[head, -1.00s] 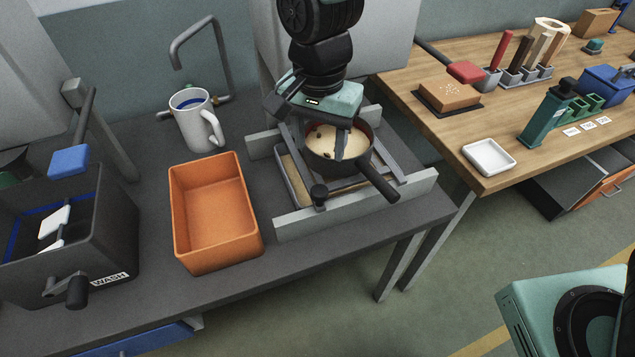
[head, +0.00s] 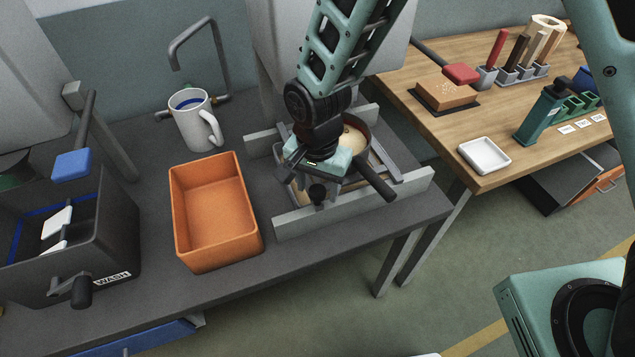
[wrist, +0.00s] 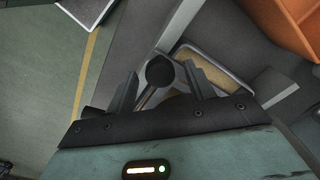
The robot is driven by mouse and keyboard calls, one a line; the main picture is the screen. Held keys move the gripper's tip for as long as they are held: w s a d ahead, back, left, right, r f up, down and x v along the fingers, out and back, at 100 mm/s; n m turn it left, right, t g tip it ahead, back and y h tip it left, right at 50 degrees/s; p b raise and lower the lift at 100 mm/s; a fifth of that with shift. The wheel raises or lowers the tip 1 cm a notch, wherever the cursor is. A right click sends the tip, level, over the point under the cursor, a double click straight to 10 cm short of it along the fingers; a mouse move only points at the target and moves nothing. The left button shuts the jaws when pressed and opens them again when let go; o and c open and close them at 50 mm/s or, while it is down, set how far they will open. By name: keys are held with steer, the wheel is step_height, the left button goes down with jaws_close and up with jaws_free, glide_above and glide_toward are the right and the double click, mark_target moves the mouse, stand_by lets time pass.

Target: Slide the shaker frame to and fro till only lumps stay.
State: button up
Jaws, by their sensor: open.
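The shaker frame (head: 386,188) is a grey frame lying between two pale rails on the dark bench. A round black sieve (head: 366,127) with a long handle sits on it, holding pale powder with a few dark lumps. My gripper hides part of the sieve. A black knob (head: 318,193) stands at the frame's front left, and shows in the wrist view (wrist: 160,71). My gripper (wrist: 161,70) is open, with the knob appearing between its fingers. I cannot tell whether the fingers are level with it or above it. A tan-filled tray (wrist: 213,66) shows beneath the frame.
An orange bin (head: 215,216) stands left of the rails, with a white mug (head: 194,120) behind it. A dark wash tub (head: 110,250) is at far left. A wooden table (head: 470,117) with a white dish (head: 485,155) is at right.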

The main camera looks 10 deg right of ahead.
jaws_close()
steer(key=shift+s+a, duration=0.25)
steer(key=shift+a, duration=0.55)
steer(key=shift+s+a, duration=0.2)
steer(key=shift+a, duration=0.6)
jaws_free()
steer(key=shift+r, duration=0.1)
step_height(320, 180, up, 17)
steer(key=b, duration=0.2)
steer(key=shift+r, duration=0.15)
